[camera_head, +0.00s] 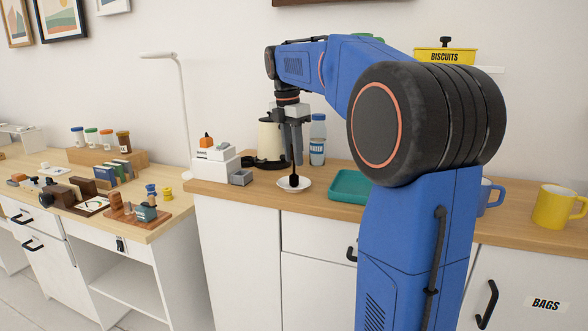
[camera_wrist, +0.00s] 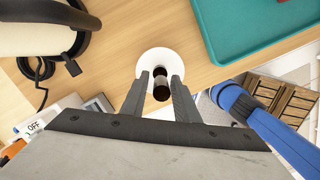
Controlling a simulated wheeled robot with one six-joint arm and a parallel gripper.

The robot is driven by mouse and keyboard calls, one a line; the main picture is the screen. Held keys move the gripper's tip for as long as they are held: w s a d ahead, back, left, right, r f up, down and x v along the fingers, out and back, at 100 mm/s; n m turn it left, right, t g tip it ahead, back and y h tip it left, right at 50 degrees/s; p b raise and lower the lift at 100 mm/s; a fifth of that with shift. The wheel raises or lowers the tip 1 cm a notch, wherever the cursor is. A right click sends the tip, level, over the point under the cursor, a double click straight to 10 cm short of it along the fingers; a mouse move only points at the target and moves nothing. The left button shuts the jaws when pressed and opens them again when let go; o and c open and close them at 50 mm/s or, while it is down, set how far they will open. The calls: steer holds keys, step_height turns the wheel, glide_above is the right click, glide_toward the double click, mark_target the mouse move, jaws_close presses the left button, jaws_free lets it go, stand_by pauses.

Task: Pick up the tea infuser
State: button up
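The tea infuser, a dark upright stick-like thing, stands on a small white saucer (camera_head: 305,184) on the wooden counter in the head view. In the wrist view its dark end (camera_wrist: 161,90) lies between my two grey fingers, over the saucer (camera_wrist: 148,62). My gripper (camera_head: 294,149) points straight down above the saucer. In the wrist view my gripper (camera_wrist: 160,77) has its fingers apart on either side of the infuser, with a narrow gap seeming to show. The infuser's lower part is mostly hidden in the wrist view.
A cream kettle (camera_head: 270,138) and a water bottle (camera_head: 317,140) stand behind the saucer. A teal tray (camera_head: 350,186) lies to its right, and a white and grey switch box (camera_head: 213,168) to its left. A yellow mug (camera_head: 555,206) is far right.

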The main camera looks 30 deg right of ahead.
steer(key=shift+d+f, duration=0.15)
steer(key=shift+f, duration=1.45)
steer(key=shift+d+f, duration=0.15)
steer(key=shift+f, duration=1.45)
jaws_close()
